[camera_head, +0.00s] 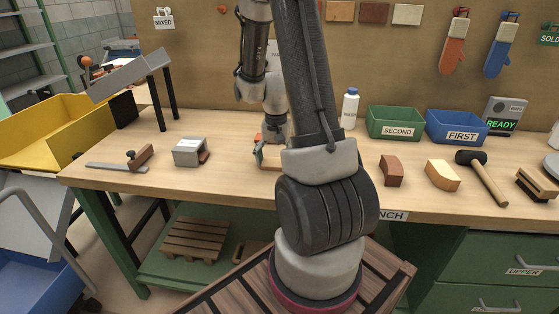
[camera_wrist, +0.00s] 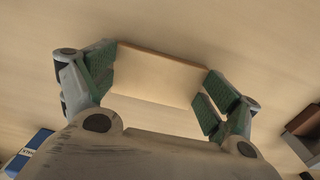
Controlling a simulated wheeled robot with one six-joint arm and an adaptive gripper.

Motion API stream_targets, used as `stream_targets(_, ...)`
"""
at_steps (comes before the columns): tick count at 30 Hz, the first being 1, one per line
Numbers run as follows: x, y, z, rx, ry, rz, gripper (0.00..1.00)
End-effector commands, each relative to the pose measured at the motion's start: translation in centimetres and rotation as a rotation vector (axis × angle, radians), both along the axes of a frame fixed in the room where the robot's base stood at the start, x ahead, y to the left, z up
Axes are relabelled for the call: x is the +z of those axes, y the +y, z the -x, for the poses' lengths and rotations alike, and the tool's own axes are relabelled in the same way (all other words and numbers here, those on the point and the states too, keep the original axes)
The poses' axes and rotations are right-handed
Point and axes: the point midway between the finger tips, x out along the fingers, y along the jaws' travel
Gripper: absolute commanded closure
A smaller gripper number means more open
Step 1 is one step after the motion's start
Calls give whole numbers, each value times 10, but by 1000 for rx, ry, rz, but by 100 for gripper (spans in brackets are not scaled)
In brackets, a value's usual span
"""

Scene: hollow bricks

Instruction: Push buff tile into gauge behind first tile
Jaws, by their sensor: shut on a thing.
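My gripper (camera_head: 262,152) is low over the middle of the bench, partly hidden by my arm in the head view. It is shut on a flat buff tile (camera_wrist: 158,75), which sits between the green finger pads in the wrist view. The tile's edge (camera_head: 269,166) shows at the bench top; I cannot tell whether it touches the wood. The grey gauge (camera_head: 188,147) stands on the bench to the left of my gripper, apart from it. A red-brown tile (camera_head: 204,156) shows at the gauge's right-hand opening.
A metal strip with a brown block (camera_head: 139,157) lies left of the gauge. Right of my arm are a red-brown brick (camera_head: 391,171), a buff brick (camera_head: 442,175), a mallet (camera_head: 482,174) and a brush (camera_head: 538,183). Green (camera_head: 395,130) and blue (camera_head: 457,134) bins stand behind. Bench between tile and gauge is clear.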

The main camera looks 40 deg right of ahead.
Motion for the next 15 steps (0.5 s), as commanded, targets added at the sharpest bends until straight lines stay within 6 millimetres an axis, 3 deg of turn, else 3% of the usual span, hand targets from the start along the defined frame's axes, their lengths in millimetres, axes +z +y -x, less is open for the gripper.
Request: stream_targets(15, -2, 13, -13, 0, -1, -1, 40)
